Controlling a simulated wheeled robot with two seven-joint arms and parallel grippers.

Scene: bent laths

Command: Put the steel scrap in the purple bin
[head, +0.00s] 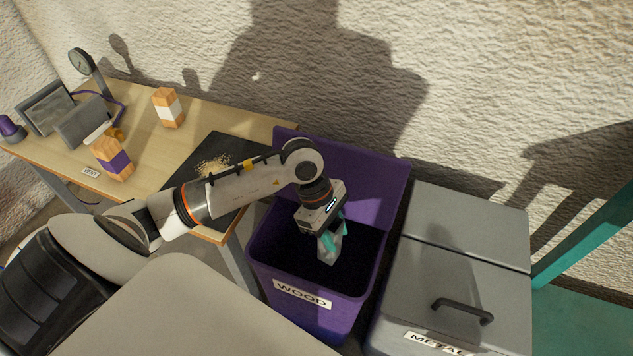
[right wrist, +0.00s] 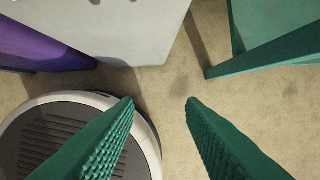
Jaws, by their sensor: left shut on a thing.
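The purple bin (head: 380,190) stands open with its lid up, and a label on its front reads WOOD. Part of it also shows at the left of the right wrist view (right wrist: 35,45). My left gripper (head: 329,232) points down over the bin's opening. Its teal fingers are shut on a small grey piece, the steel scrap (head: 328,252), partly hidden by the fingers. I cannot tell how deep it hangs; the inside of the bin is dark. My right gripper (right wrist: 160,101) is open and empty above the floor.
A grey bin (head: 465,240) labelled METAL, its lid closed, stands right of the purple bin. The wooden workbench (head: 205,115) on the left bears wooden blocks (head: 168,107), a dark mat (head: 235,150) with shavings, and a vise-like device. A teal frame (head: 590,210) is at far right.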

